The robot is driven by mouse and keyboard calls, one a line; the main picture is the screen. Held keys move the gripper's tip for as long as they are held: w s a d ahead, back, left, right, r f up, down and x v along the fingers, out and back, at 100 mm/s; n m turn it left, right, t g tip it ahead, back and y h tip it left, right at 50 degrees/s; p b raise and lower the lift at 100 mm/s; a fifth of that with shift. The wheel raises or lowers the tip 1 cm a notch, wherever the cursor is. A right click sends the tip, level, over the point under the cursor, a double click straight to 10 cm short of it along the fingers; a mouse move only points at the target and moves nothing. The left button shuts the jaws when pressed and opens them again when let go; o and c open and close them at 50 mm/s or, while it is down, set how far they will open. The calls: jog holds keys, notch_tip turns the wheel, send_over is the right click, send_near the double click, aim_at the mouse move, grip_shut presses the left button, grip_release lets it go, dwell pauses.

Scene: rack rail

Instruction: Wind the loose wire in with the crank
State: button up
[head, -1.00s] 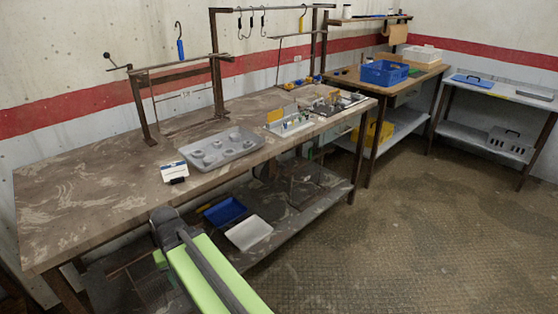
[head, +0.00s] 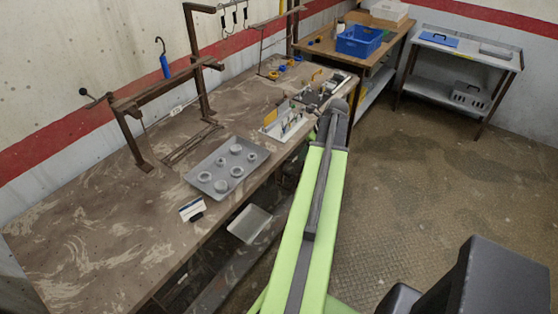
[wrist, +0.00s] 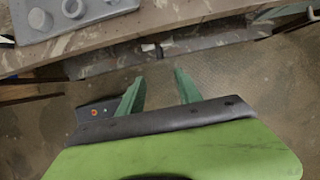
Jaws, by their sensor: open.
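A rack frame (head: 167,88) of brown metal stands on the workbench at the left in the head view. At its left end is a crank (head: 97,99), a thin arm with a dark knob. Thin dark lines show below the frame, but I cannot tell which is the loose wire. My gripper (wrist: 158,90) shows two green fingers in the wrist view, open and empty. It is beyond the bench's front edge, apart from the crank. In the head view my arm hides the gripper.
A grey tray (head: 210,167) with several round parts lies on the workbench (head: 75,235). A blue-handled hook (head: 164,66) hangs above the frame. Open floor (head: 430,190) lies at the right.

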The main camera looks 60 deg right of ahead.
aim_at(290, 174)
jog(key=b+x, duration=1.6)
jog(key=x, duration=0.1)
jog(key=shift+w+f, duration=0.15)
jog(key=shift+f, duration=0.15)
jog(key=shift+r, duration=0.15)
grip_shut()
